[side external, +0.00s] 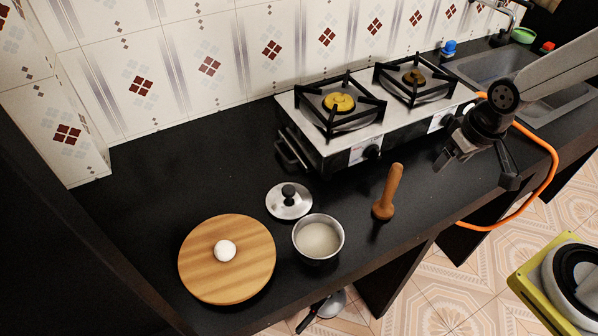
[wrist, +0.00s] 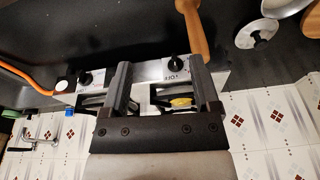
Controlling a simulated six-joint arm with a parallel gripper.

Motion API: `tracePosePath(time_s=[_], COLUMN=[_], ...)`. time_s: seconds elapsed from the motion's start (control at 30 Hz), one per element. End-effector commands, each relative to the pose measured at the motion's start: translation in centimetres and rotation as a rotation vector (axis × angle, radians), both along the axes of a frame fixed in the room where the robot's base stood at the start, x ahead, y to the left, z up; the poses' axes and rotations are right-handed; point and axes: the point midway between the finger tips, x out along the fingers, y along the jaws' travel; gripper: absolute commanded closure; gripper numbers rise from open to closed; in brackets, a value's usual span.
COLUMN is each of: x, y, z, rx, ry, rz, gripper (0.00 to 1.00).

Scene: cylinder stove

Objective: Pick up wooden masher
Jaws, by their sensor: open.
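The wooden masher (side external: 387,193) stands upright on the black counter, its handle up and its wider end down. It is in front of the stove and right of a metal pot. It also shows at the top of the wrist view (wrist: 193,28), partly cut off by the frame edge. My gripper (side external: 476,168) is open and empty, to the right of the masher and apart from it, near the stove's right front corner. In the wrist view my two fingers (wrist: 159,68) are spread, with the stove front behind them and the masher beyond the right finger.
The two-burner stove (side external: 365,148) stands behind the masher. A pot with pale contents (side external: 318,256), a lid (side external: 289,200) and a round wooden board (side external: 208,285) with a white egg-like object (side external: 225,250) are to the left. An orange hose (side external: 548,170) curves beside my arm. A sink (side external: 545,85) is at right.

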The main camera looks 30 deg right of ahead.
Motion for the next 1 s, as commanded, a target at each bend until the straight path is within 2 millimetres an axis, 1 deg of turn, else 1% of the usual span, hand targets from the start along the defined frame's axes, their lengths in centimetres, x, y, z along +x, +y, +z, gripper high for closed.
tracePosePath(time_s=[0.27,0.6,1.0], x=[1.6,3.8,6.2], y=[0.9,2.3,4.2], z=[-0.3,-0.9,-1.8], rx=[0.062,0.133,0.176], ry=[0.042,0.102,0.155], rz=[-0.284,-0.73,-1.265], gripper=[0.21,0.21,0.21])
